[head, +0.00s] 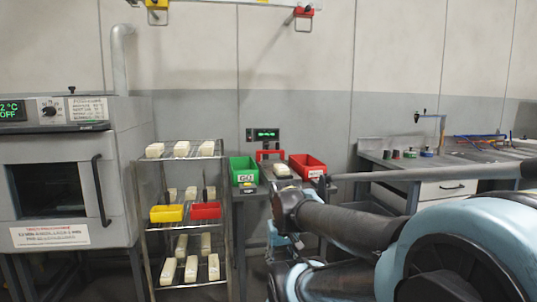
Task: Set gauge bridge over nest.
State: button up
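A small red arch-shaped frame (269,153), which looks like the gauge bridge, stands at the back of a small dark table in the head view, between a green bin and a red bin. A pale block (282,170) lies in front of it, slightly to its right. It appears to lie at the nest, but the nest itself is too small to make out. The red frame is apart from the block, behind it. My arm fills the lower right of the head view and hides part of the table's front. I cannot make out my gripper's fingers.
The green bin (243,170) is left and the red bin (307,166) right on the small table. A wire rack (150,228) with pale blocks and small yellow and red trays stands left, beside an oven (60,170). A workbench (420,161) stands right.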

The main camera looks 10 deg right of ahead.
aim_at(270, 152)
jog(key=k, duration=0.6)
jog(key=z, duration=0.55)
jog(key=i, duration=1.5)
jog(key=u, duration=0.55)
